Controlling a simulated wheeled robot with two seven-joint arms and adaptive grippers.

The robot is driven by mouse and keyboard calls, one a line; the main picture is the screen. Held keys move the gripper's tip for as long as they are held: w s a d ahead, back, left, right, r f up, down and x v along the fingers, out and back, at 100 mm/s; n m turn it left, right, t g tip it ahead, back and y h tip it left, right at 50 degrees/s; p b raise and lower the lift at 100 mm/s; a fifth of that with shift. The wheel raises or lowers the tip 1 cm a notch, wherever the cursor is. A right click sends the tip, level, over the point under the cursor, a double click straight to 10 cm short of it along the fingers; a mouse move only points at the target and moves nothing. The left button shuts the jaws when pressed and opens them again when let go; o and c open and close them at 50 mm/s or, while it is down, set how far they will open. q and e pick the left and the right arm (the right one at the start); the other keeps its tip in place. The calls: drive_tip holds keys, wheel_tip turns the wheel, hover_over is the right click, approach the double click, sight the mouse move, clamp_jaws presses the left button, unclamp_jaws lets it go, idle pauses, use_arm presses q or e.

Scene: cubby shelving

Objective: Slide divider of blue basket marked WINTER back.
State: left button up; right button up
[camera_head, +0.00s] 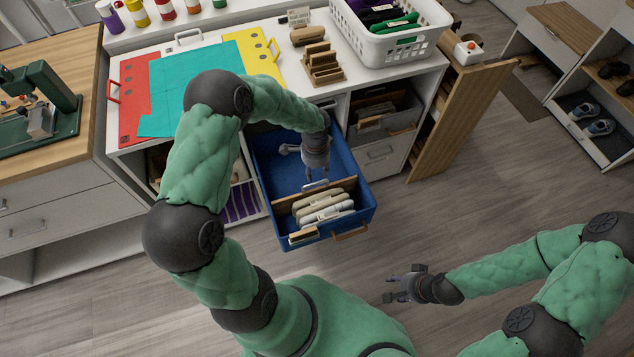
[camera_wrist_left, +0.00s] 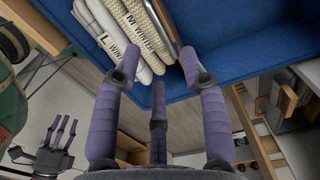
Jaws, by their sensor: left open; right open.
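The blue basket (camera_head: 364,203) is pulled out of the shelving; in the left wrist view its blue wall (camera_wrist_left: 255,35) fills the upper right. A thin brown divider (camera_head: 287,206) stands across it. Several pale labelled pieces (camera_head: 322,208) stand on the front side of the divider; labels starting "WIN" partly show on them in the left wrist view (camera_wrist_left: 108,38). My left gripper (camera_head: 316,181) is inside the basket, open, with its fingertips close to the divider; contact cannot be told. My right gripper (camera_head: 402,286) is open and empty above the floor, right of the basket.
A white counter top (camera_head: 215,30) above the basket holds coloured folders (camera_head: 195,85), a wooden rack (camera_head: 322,65) and a white basket (camera_head: 395,45). The back part of the blue basket looks empty.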

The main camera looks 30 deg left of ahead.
sight(316, 184)
use_arm(q)
wheel_tip(316, 184, down, 7)
drive_tip(key=shift+r+b, duration=0.1)
drive_tip(key=shift+b, duration=1)
drive_tip(key=shift+c, duration=0.3)
clamp_jaws()
